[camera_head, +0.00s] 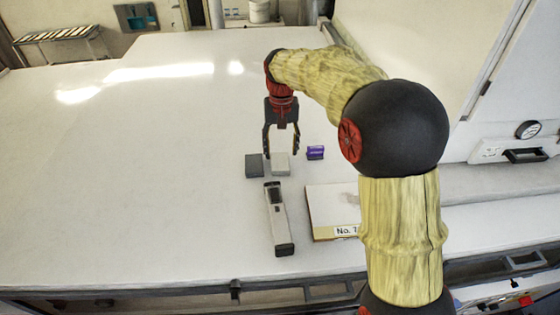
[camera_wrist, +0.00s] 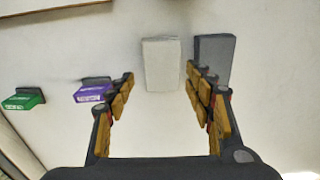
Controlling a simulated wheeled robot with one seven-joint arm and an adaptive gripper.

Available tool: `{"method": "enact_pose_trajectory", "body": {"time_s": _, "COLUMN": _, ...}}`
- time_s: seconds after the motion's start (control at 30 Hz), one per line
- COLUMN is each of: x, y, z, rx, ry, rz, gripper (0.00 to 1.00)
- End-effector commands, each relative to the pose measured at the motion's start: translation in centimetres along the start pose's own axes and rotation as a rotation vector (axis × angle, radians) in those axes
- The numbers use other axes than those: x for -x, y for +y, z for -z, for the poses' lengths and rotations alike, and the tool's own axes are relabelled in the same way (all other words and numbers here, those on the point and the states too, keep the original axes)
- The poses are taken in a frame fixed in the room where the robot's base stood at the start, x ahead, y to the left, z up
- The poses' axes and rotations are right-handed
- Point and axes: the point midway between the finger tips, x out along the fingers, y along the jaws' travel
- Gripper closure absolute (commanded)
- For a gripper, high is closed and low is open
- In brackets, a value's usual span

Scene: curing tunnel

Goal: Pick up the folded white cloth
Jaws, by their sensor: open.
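The folded white cloth (camera_head: 280,165) is a small pale block on the white table in the head view. In the wrist view the cloth (camera_wrist: 162,64) lies ahead of the fingers, within the width of the gap between them. My gripper (camera_head: 281,155) points down over the cloth in the head view, and its fingers partly overlap the cloth there. In the wrist view my gripper (camera_wrist: 160,85) is open with nothing between its fingers. I cannot tell the exact height of the fingertips above the table.
A dark grey block (camera_head: 254,166) sits close left of the cloth, and a purple box (camera_head: 315,152) to its right. A green box (camera_wrist: 23,99) shows in the wrist view. A long grey device (camera_head: 278,222) and a labelled board (camera_head: 333,208) lie nearer. The table's far left is clear.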

Motion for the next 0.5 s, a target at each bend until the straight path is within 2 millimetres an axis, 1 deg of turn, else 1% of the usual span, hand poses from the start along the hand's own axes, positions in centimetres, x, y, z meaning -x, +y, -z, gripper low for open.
{"method": "enact_pose_trajectory", "body": {"time_s": 0.3, "x": -4.1, "y": -0.3, "z": -0.1, "rx": 0.000, "ry": -0.002, "rz": -0.001, "gripper": 0.47}}
{"method": "enact_pose_trajectory", "body": {"time_s": 0.4, "x": -4.9, "y": -0.3, "z": -0.1, "rx": 0.000, "ry": -0.001, "rz": 0.000, "gripper": 0.47}}
{"method": "enact_pose_trajectory", "body": {"time_s": 0.5, "x": -5.1, "y": -0.3, "z": 0.0, "rx": 0.000, "ry": 0.000, "rz": 0.000, "gripper": 0.47}}
